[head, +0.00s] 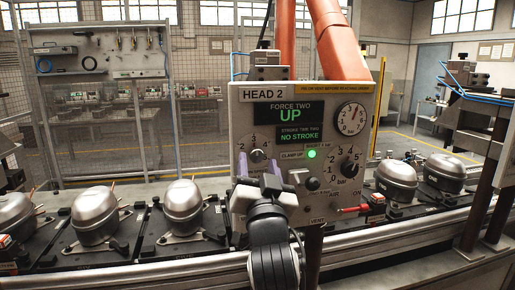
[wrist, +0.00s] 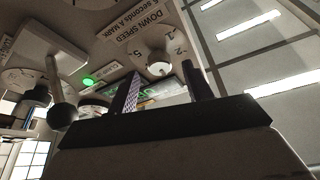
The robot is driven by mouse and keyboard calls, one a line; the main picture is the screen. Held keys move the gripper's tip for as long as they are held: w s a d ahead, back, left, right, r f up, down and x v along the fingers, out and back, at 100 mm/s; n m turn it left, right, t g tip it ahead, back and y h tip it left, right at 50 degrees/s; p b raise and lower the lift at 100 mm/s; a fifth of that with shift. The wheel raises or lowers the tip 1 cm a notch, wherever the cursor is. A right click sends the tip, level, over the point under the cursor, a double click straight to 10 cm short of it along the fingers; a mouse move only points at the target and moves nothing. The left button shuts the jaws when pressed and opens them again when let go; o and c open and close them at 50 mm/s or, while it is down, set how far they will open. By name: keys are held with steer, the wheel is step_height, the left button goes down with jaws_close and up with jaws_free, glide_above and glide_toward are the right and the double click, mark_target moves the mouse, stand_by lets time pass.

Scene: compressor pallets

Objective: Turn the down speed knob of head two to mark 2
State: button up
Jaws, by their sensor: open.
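The HEAD 2 panel (head: 300,205) stands upright in the middle of the head view. The down speed knob (head: 257,156) sits on the numbered dial at its left; the wrist view shows the knob (wrist: 159,68) beside the label DOWN SPEED, 5 seconds a mark (wrist: 140,30). I cannot read which mark it points to. My gripper (head: 257,172) is just below and in front of this dial, hiding its lower part. In the wrist view my gripper (wrist: 161,78) is open and empty, with the knob seen between and beyond the fingertips, seemingly apart from them.
Right of the knob are a green clamp light (head: 311,154), a small lever knob (head: 312,183), a BAR dial knob (head: 347,167) and a gauge (head: 351,118). In the wrist view a ball-ended lever (wrist: 62,115) juts out at left. Compressors (head: 183,207) stand on pallets at both sides.

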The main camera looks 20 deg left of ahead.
mark_target(256, 154)
steer(key=shift+x, duration=1.1)
steer(key=c, duration=1)
steer(key=shift+o, duration=0.2)
steer(key=shift+y, duration=0.3)
steer(key=n+y, duration=0.1)
steer(key=n, duration=0.1)
steer(key=n+g+y+b, duration=0.1)
steer(key=n, duration=0.2)
steer(key=shift+w+d+f+b, duration=0.1)
steer(key=shift+d+f+b, duration=0.05)
steer(key=shift+b, duration=0.15)
steer(key=n+y, duration=0.1)
steer(key=n, duration=0.1)
steer(key=n+g+b, duration=0.1)
steer(key=n, duration=0.1)
steer(key=shift+n+g+y, duration=0.3)
steer(key=shift+y, duration=0.1)
steer(key=n+g+y+b, duration=0.1)
steer(key=n, duration=0.2)
steer(key=n+g+b, duration=0.2)
steer(key=n, duration=0.2)
steer(key=shift+y, duration=0.4)
steer(key=shift+r+n+g, duration=0.2)
steer(key=shift+n+g, duration=0.1)
